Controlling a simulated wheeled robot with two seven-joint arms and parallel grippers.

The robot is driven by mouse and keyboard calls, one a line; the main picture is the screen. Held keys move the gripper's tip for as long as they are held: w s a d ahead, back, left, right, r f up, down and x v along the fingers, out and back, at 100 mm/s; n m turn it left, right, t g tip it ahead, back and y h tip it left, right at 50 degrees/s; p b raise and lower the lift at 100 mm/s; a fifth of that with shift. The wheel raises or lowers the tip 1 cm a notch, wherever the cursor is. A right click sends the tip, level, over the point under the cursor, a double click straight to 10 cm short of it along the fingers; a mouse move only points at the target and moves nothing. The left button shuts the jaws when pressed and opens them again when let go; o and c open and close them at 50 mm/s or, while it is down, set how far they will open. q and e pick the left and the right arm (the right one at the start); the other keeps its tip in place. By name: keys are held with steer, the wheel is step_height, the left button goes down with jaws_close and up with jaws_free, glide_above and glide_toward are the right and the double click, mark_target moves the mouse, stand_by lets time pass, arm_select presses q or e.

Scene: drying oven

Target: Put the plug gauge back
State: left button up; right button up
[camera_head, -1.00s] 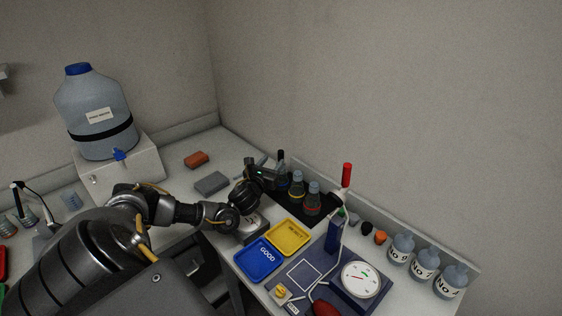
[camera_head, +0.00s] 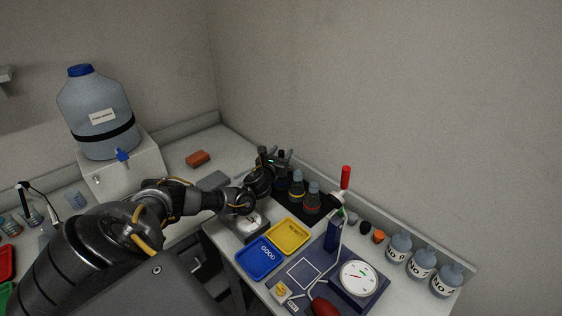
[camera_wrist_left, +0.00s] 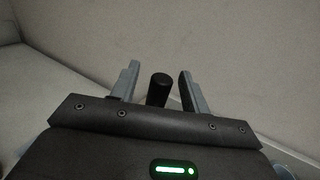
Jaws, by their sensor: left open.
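My left gripper (camera_head: 277,154) is at the back end of the black rack (camera_head: 291,207) by the wall, with its jaws open. In the left wrist view, a black cylindrical handle (camera_wrist_left: 158,88) stands between the two parted fingers (camera_wrist_left: 159,74), with a gap on each side. I take this handle for the plug gauge's; its lower part is hidden behind my gripper body. In the head view my gripper hides it. Grey-topped pieces with a yellow band (camera_head: 297,187) and a red band (camera_head: 312,198) stand upright in the rack. My right gripper is not in view.
A yellow tray (camera_head: 290,236) and a blue tray (camera_head: 259,258) lie in front of the rack. A dial instrument (camera_head: 358,279) and a red-topped upright piece (camera_head: 345,178) stand to the right. A grey block (camera_head: 212,181) and an orange block (camera_head: 198,158) lie left.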

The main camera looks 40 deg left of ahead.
arm_select(q)
steer(key=c, duration=1)
jaws_close()
steer(key=shift+r+b, duration=0.3)
steer(key=shift+r, duration=0.1)
step_height(320, 180, up, 2)
steer(key=shift+r+b, duration=0.1)
steer(key=shift+b, duration=0.6)
steer(key=s+d+r+b, duration=0.5)
steer(key=s+d+r, duration=0.2)
steer(key=s+r, duration=0.3)
steer(key=shift+s+b, duration=0.35)
steer(key=shift+s, duration=0.65)
